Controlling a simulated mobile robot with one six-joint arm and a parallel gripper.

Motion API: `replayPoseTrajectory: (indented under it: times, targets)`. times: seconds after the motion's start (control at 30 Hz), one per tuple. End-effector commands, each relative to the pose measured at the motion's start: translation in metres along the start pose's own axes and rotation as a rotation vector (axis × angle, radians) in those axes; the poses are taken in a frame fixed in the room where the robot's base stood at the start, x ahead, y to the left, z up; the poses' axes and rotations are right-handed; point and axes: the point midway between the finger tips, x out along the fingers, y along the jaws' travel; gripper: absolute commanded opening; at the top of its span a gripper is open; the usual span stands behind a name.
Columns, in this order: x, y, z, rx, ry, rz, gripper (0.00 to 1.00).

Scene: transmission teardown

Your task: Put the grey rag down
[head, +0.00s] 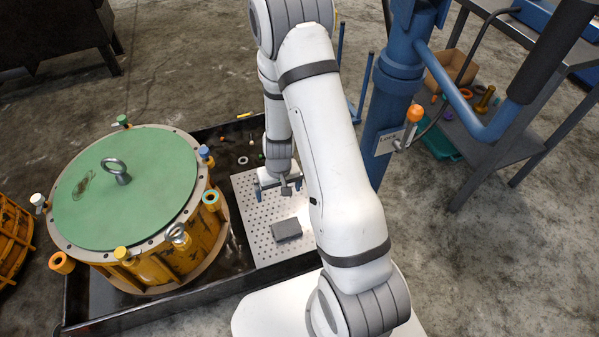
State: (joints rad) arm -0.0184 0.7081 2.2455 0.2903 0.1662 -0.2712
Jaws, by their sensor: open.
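The grey rag (287,230) lies as a flat, folded block on the perforated light-grey plate (258,248), near the plate's lower right part. My gripper (272,197) is above the same plate, a little up and left of the rag in the head view. It is open, its fingers point down, and it looks apart from the rag. My white arm comes in from the lower right and hides part of the plate's right side.
The yellow transmission housing (178,262) with a green cover (127,183) stands left of the plate in a black tray (140,318). Small parts lie at the tray's back. A blue column (385,115) and a grey shelf (520,135) stand to the right.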

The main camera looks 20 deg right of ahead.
Motion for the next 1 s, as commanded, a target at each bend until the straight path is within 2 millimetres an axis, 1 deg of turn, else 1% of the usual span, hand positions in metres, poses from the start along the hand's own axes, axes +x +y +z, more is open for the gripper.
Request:
replayPoseTrajectory:
  times: [0.03,0.07,0.1,0.17,0.2,0.27,0.3,0.4,0.47,0.5,0.6,0.7,0.8,0.87,0.9,1.0]
  targets:
    - [-0.028,-0.003,-0.003,-0.005,0.018,-0.009,1.0]
    - [-0.042,-0.005,-0.003,-0.006,0.021,-0.013,1.0]
    - [-0.061,-0.007,-0.001,-0.009,0.025,-0.019,1.0]
    - [-0.088,-0.01,0.003,-0.011,0.03,-0.025,1.0]
    - [-0.106,-0.011,0.007,-0.015,0.034,-0.027,1.0]
    - [-0.132,-0.013,0.015,-0.017,0.039,-0.029,1.0]
    - [-0.148,-0.014,0.021,-0.019,0.042,-0.029,1.0]
    - [-0.187,-0.015,0.039,-0.022,0.05,-0.025,1.0]
    - [-0.209,-0.015,0.051,-0.024,0.055,-0.02,1.0]
    - [-0.223,-0.015,0.061,-0.022,0.057,-0.015,1.0]
    - [-0.254,-0.013,0.086,-0.02,0.065,0.0,1.0]
    - [-0.277,-0.011,0.109,-0.015,0.072,0.018,1.0]
    - [-0.292,-0.008,0.128,-0.008,0.076,0.033,1.0]
    - [-0.297,-0.007,0.137,-0.006,0.077,0.04,1.0]
    - [-0.3,-0.001,0.141,-0.003,0.077,0.044,1.0]
    - [-0.304,0.003,0.147,0.001,0.077,0.05,1.0]
